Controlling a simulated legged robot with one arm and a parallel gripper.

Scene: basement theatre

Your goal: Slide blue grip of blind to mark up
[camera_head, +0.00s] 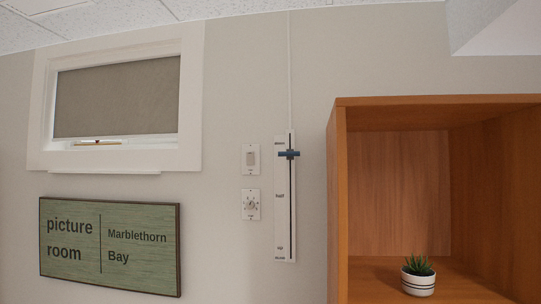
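The blue grip (289,154) sits near the top of a tall white slider plate (284,215) on the wall, across a dark vertical slot. Small labels run down the plate's left side. The middle one reads "half" (280,196). A short label near the bottom (279,248) looks like "up", and the one near the top (279,143) is too small to read surely. The grey-brown blind (117,95) covers most of the window, leaving a narrow strip open at the bottom. My gripper is not in view.
A wooden open cabinet (337,200) stands right of the slider, with a potted plant (418,281) inside. A switch plate (250,158) and a dial plate (251,204) are left of the slider. A "picture room" sign (110,277) hangs below the window.

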